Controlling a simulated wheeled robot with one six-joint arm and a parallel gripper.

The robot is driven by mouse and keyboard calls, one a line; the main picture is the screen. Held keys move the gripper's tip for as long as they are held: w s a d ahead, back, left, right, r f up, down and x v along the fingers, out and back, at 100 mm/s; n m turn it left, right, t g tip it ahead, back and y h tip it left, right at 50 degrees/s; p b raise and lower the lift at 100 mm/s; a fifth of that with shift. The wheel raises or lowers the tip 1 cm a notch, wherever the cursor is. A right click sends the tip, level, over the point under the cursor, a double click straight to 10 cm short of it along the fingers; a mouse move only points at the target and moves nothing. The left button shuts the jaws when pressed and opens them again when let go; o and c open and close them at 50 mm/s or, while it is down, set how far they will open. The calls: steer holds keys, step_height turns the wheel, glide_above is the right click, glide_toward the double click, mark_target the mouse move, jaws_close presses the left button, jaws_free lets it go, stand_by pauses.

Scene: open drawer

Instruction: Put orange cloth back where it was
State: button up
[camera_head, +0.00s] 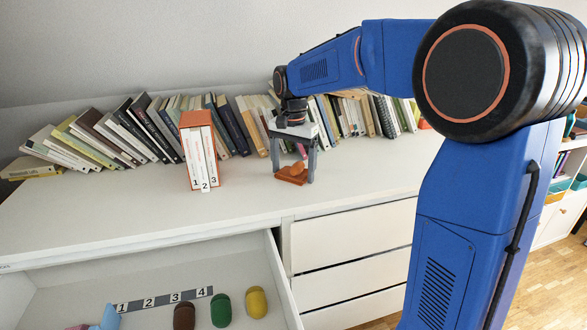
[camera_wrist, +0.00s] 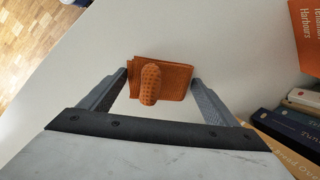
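The orange cloth (camera_head: 291,174) lies folded on the white dresser top, in front of the row of books. My gripper (camera_head: 293,176) points down over it with its two grey fingers spread wide, one on each side. In the wrist view the cloth (camera_wrist: 178,79) sits between the fingertips (camera_wrist: 160,82), with an orange dotted rounded piece (camera_wrist: 150,84) over its middle. The fingers come close to the cloth's side edges; I cannot tell if they touch it. An open drawer (camera_head: 283,275) is below at the front left.
The drawer holds a strip numbered 1 to 4 (camera_head: 163,299), a blue item (camera_head: 107,319), and brown (camera_head: 184,316), green (camera_head: 221,310) and yellow (camera_head: 256,303) rounded items. An orange holder with numbered books (camera_head: 194,120) stands left of my gripper. The dresser's front top is clear.

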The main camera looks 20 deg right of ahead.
steer(key=shift+s+d+f, duration=0.1)
steer(key=shift+s+f, duration=0.1)
steer(key=shift+f, duration=0.35)
step_height(320, 180, up, 13)
steer(key=s+d+f+n+t, duration=0.1)
steer(key=s+d+f+n, duration=0.1)
steer(key=s, duration=0.7)
steer(key=s+d+f+n+t, duration=0.1)
steer(key=s+d+f+n, duration=0.15)
steer(key=s, duration=0.65)
steer(key=s+d+f+n+t, duration=0.2)
steer(key=s+f+n, duration=0.2)
steer(key=s+f, duration=0.8)
steer(key=s, duration=0.3)
steer(key=shift+s+d+f+t, duration=0.15)
steer(key=shift+d+f+t, duration=0.15)
steer(key=shift+f, duration=0.1)
steer(key=shift+n, duration=0.25)
